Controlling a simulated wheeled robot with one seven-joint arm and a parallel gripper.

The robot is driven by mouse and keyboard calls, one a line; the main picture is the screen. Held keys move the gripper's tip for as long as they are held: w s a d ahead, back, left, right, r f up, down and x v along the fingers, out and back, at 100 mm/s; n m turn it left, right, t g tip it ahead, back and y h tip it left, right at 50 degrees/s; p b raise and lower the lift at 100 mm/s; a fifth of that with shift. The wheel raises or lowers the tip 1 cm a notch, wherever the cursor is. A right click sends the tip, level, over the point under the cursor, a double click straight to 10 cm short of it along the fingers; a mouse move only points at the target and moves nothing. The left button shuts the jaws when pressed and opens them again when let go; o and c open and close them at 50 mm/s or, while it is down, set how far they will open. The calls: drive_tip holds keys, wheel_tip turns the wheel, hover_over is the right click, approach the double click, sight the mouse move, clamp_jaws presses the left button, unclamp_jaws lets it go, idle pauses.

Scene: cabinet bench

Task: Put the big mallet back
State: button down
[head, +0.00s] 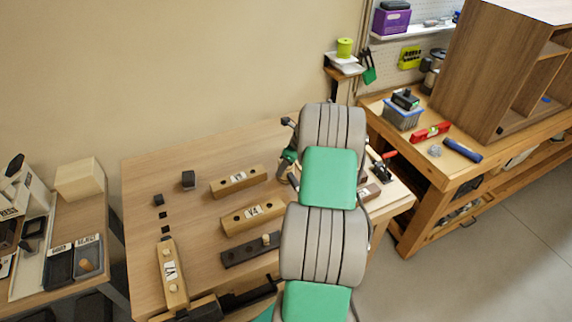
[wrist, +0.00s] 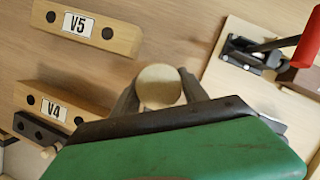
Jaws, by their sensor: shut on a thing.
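In the wrist view my gripper (wrist: 158,78) is shut on a round, pale wooden piece, which I take to be the big mallet (wrist: 159,90). Its flat round end faces the camera between the two dark fingers. A wooden block labelled V5 (wrist: 88,28) lies to the left of the held piece. A block labelled V4 (wrist: 60,105) lies lower left. There the V4 block (head: 253,214) sits on the bench, left of my arm.
In the head view, a dark holed block (head: 238,254) and another labelled wooden block (head: 171,276) lie on the bench (head: 150,190). A red-handled tool (wrist: 308,38) is right of my gripper. A side table with bins (head: 88,258) stands left; a cabinet (head: 495,70) stands right.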

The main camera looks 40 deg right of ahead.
drive_tip(key=shift+c, duration=1.8)
unclamp_jaws()
drive_tip(key=p+v, duration=0.4)
drive_tip(key=shift+r, duration=0.25)
drive_tip(key=shift+p+v, duration=0.35)
drive_tip(key=shift+v, duration=0.9)
drive_tip(key=shift+s, duration=0.1)
